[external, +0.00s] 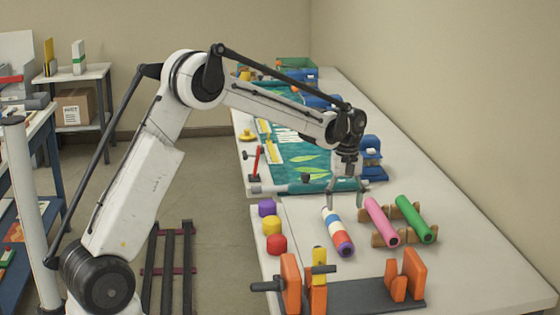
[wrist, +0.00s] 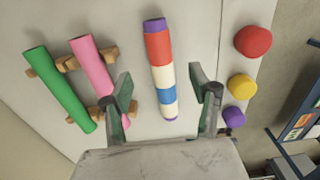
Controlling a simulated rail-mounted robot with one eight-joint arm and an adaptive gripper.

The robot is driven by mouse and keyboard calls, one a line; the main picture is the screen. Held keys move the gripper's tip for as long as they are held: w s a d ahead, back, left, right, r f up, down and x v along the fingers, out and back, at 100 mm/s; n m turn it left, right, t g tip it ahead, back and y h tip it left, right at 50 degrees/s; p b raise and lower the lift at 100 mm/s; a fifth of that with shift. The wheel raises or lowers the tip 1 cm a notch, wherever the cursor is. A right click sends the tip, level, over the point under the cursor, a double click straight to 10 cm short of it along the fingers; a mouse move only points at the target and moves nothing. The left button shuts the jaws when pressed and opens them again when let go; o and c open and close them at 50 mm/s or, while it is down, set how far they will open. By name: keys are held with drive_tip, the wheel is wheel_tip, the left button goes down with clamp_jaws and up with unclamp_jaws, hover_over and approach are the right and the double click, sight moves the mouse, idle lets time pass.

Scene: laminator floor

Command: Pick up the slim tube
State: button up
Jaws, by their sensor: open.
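Three tubes lie on the pale table. One is striped in red, white, blue and purple (external: 338,232); it also shows in the wrist view (wrist: 163,75). A pink tube (external: 382,222) and a green tube (external: 415,219) lie to its right on wooden rests; the wrist view shows the pink tube (wrist: 91,62) and the green tube (wrist: 58,88) at left. Which one is called slim is not clear. My gripper (external: 345,197) is open and empty, above the table near the striped tube's far end. In the wrist view the striped tube appears between the fingers (wrist: 160,78), apart from them.
Purple (external: 267,208), yellow (external: 271,225) and red (external: 277,244) rounded pieces line the table's left edge. An orange clamp fixture (external: 289,283) stands in front. A teal patterned sheet (external: 300,180) lies behind the gripper. A wall borders the right side.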

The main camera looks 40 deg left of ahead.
sight(343, 236)
wheel_tip(343, 236, down, 13)
drive_tip(key=shift+w+f, duration=0.1)
drive_tip(key=shift+w, duration=0.05)
idle(0.5)
drive_tip(key=shift+c, duration=0.4)
clamp_jaws()
